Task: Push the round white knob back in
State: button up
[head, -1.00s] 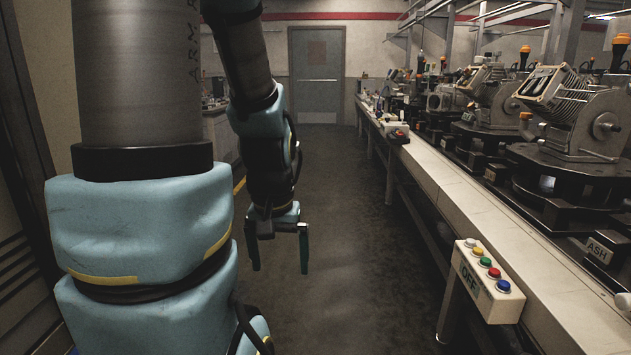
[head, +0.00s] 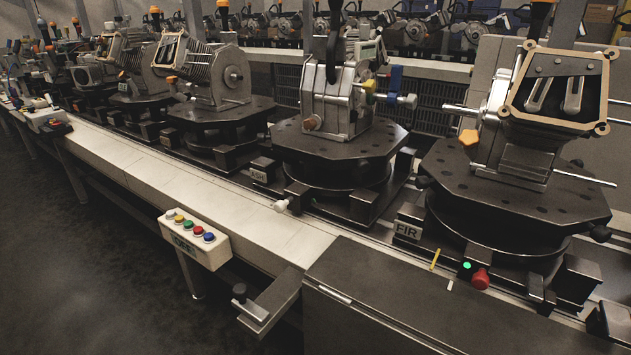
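A small round white knob (head: 281,205) sits at the front of the station labelled ASH (head: 259,175), at the foot of its dark turntable (head: 335,146). It stands out on a short stem toward the pale bench edge. Its exact travel is too small to judge from here. My gripper and arm are out of view.
A white button box (head: 195,240) hangs on the bench's front edge. A dark bracket (head: 268,310) juts from the edge right of it. The FIR station (head: 408,231) stands to the right, with a red knob (head: 481,279) and green light. Dark floor (head: 110,270) is open at left.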

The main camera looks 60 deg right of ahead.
aim_at(280, 206)
jog(key=z, duration=1.55)
jog(key=i+j+u, duration=0.1)
jog(key=i+u, duration=0.7)
jog(key=u, duration=0.15)
